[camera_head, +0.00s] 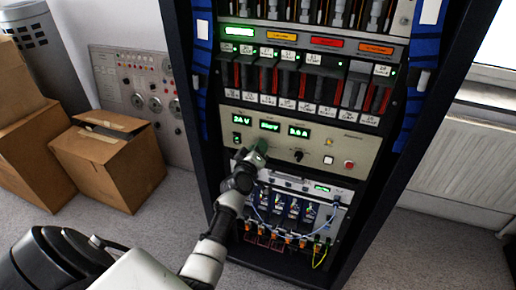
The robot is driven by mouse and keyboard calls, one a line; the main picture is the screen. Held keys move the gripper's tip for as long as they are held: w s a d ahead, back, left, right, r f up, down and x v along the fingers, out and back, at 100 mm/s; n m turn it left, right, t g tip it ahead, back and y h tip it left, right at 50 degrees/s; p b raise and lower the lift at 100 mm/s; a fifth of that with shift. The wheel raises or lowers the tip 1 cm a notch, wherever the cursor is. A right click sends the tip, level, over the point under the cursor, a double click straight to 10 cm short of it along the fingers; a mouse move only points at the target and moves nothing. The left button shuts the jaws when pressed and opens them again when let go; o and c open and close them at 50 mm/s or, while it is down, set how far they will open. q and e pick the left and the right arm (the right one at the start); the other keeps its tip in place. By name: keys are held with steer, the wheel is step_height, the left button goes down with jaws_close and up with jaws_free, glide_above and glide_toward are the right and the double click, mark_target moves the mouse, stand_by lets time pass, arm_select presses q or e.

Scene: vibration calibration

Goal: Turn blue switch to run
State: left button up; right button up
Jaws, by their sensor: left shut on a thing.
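My left gripper (256,157) is at the lower left of the beige control panel (350,140) in the tall dark rack. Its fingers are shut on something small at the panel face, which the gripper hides. I cannot make out a blue switch; the gripper covers this part of the panel. A black rotary knob (298,156) is to the right of the gripper, apart from it. Green displays (270,126) are above it. My right gripper is not in view.
Below the panel is a unit with several blue modules (293,212) and loose cables (320,257). Cardboard boxes (112,165) stand on the floor at left, before a grey wall panel (140,85). A radiator (465,165) is at right.

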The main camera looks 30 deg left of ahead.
arm_select(q)
steer(key=n, duration=0.4)
steer(key=shift+f+n, duration=0.15)
steer(key=shift+n, duration=0.15)
steer(key=shift+f+n, duration=0.1)
steer(key=shift+n, duration=1.7)
steer(key=o, duration=0.9)
steer(key=v, duration=1.1)
steer(key=shift+p, duration=0.4)
